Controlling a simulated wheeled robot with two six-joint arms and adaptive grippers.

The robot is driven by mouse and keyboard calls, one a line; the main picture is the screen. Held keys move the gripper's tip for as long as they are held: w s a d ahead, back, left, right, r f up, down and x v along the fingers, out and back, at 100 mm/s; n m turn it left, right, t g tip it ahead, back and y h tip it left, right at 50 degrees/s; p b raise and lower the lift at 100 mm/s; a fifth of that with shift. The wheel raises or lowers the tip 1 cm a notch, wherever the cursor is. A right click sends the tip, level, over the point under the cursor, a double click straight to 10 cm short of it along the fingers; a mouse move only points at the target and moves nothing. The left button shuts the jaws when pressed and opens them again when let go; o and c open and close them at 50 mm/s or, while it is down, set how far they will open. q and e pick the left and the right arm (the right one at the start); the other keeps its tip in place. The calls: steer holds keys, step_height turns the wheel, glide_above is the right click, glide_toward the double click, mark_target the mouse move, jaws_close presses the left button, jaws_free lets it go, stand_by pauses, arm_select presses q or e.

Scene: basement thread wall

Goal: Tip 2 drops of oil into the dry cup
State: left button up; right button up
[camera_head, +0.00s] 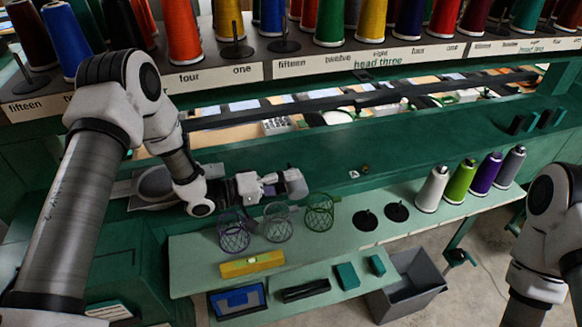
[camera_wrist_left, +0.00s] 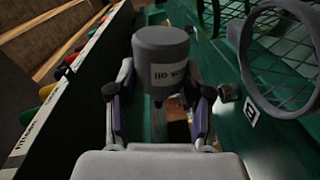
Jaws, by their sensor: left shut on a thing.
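My left gripper (camera_head: 262,187) is shut on a grey oil can (camera_head: 294,183), held roughly sideways above the green bench. In the left wrist view the oil can (camera_wrist_left: 162,60) sits between the two fingers (camera_wrist_left: 160,103), with a white label that seems to read oil upside down. A small brass fitting (camera_head: 365,169), possibly a cup, stands on the green ledge right of the can, beside a small white tag (camera_head: 353,174). In the wrist view the tag (camera_wrist_left: 251,107) lies by a small dark round fitting (camera_wrist_left: 228,92). I cannot tell which is the dry cup. My right gripper is out of view.
Wire baskets in purple (camera_head: 233,238), grey (camera_head: 278,228) and green (camera_head: 319,215) stand near my left gripper. Thread cones (camera_head: 460,181) stand at the right. A yellow level (camera_head: 252,264) lies in front. The green ledge (camera_head: 430,145) is mostly clear.

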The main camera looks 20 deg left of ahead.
arm_select(q)
steer(key=shift+s+f+n, duration=0.2)
steer(key=shift+s+n, duration=0.1)
steer(key=shift+n, duration=0.3)
steer(key=shift+w+f+n, duration=0.5)
steer(key=shift+w+f, duration=0.15)
steer(key=shift+w, duration=0.05)
steer(key=shift+w+f, duration=0.2)
steer(key=shift+w, duration=0.15)
steer(key=shift+s+r, duration=0.55)
steer(key=shift+s+r+n+p, duration=0.15)
steer(key=shift+n+p, duration=0.3)
steer(key=shift+n, duration=0.35)
steer(key=shift+n+p, duration=0.3)
steer(key=shift+n, duration=0.1)
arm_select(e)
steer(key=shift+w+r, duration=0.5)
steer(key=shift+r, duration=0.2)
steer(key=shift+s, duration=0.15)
